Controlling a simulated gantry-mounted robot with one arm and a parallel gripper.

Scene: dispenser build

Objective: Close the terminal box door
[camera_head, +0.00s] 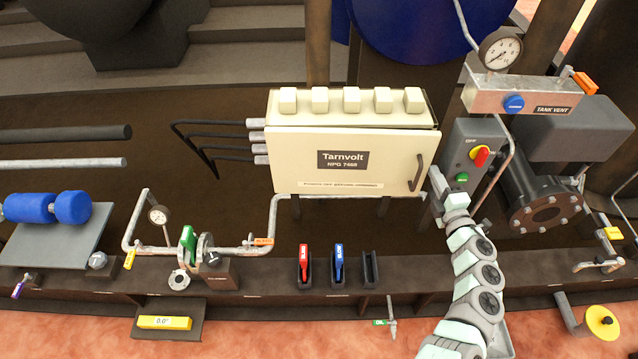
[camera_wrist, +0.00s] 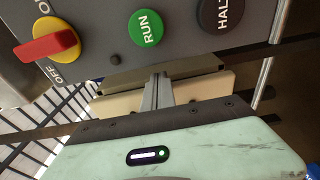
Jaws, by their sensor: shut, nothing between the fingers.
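The cream terminal box (camera_head: 350,108) stands at the centre of the head view. Its door (camera_head: 300,165) carries a Tarnvolt label and a dark handle (camera_head: 416,173) near its right edge. The door lies close to the box front, with a dark line along the top right edge; I cannot tell whether it is fully shut. My gripper (camera_head: 436,178) is at the door's right edge, beside the handle. In the wrist view my gripper (camera_wrist: 160,88) is shut and empty, its fingers in front of a cream edge (camera_wrist: 205,87). Contact cannot be made out.
A grey control box (camera_head: 465,150) with a red-yellow switch and green button stands just right of my gripper; its RUN button (camera_wrist: 146,27) is close in the wrist view. A tank vent panel (camera_head: 525,96) is above right. Red and blue handles (camera_head: 304,262) stand below the box.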

